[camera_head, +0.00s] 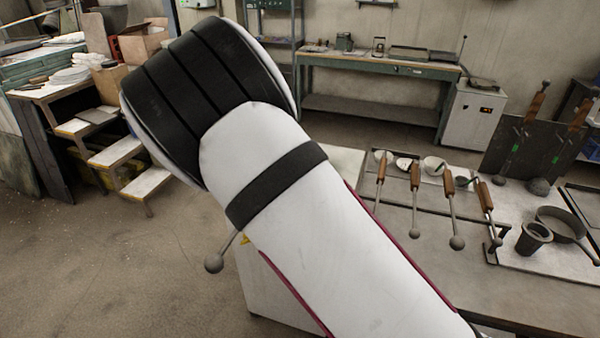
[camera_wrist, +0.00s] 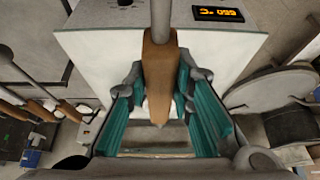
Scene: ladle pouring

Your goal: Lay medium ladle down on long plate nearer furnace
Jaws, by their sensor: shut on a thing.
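In the wrist view my gripper (camera_wrist: 160,100) is shut on the wooden handle of a ladle (camera_wrist: 159,70). Its grey rod runs up out of that view, and its bowl is not seen. In the head view my arm hides the gripper; a rod with a ball end (camera_head: 214,263), likely of the held ladle, sticks out below the arm. The white furnace box with an orange display (camera_wrist: 218,14) is behind the handle in the wrist view. A long dark plate (camera_head: 432,208) lies on the table at right, beside other ladles; which plate is nearer the furnace is unclear.
Wooden steps (camera_head: 115,152) stand at left. The floor at lower left is clear.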

